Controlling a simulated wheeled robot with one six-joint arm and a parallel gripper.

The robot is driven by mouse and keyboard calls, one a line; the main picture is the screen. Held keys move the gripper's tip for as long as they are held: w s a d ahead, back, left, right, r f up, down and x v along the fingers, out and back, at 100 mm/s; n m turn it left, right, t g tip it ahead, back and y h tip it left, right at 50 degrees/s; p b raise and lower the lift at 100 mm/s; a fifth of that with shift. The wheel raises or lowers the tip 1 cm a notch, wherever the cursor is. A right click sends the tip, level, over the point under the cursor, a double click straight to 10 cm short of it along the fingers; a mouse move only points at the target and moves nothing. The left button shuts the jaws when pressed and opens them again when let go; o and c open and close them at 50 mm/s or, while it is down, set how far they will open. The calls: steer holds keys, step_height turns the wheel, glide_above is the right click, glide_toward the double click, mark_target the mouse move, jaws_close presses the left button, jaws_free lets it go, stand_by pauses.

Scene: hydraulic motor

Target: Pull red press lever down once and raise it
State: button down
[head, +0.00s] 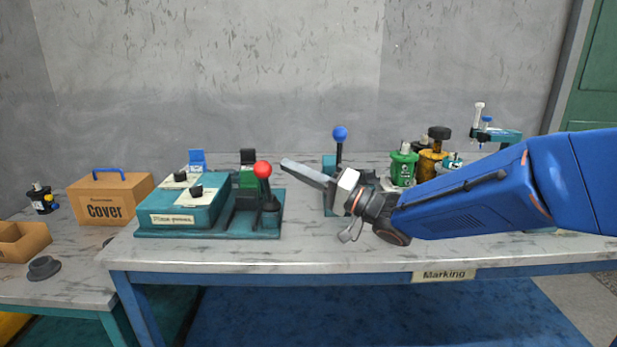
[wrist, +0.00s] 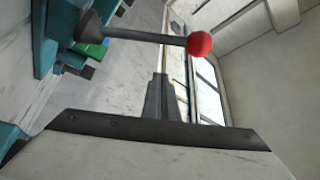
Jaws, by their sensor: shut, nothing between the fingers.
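The red press lever has a red ball knob (head: 262,170) on a dark rod and stands upright on the teal press (head: 240,225) at the left part of the table. My gripper (head: 287,166) is shut and empty, its fingertips just right of the red knob and at about its height in the head view. In the wrist view the red knob (wrist: 199,43) and its rod lie across the top of the picture, beyond the shut fingers (wrist: 160,82). A gap shows between fingers and knob there; the head view does not settle the depth between them.
A second press with a blue-knobbed lever (head: 340,134) stands behind my gripper. Green (head: 403,168) and yellow (head: 430,164) parts stand further right, near my arm. A cardboard Cover box (head: 108,197) is at the far left. The table's front strip (head: 270,257) is clear.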

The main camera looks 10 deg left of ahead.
mark_target(266, 184)
steer(key=shift+s+a+f, duration=0.35)
steer(key=shift+s+a, duration=0.3)
steer(key=shift+s, duration=0.05)
steer(key=shift+s+a+f, duration=0.35)
steer(key=shift+s+a, duration=0.3)
steer(key=shift+s, duration=0.05)
steer(key=shift+s+d+f, duration=0.15)
steer(key=shift+s+f, duration=0.45)
steer(key=shift+s, duration=0.15)
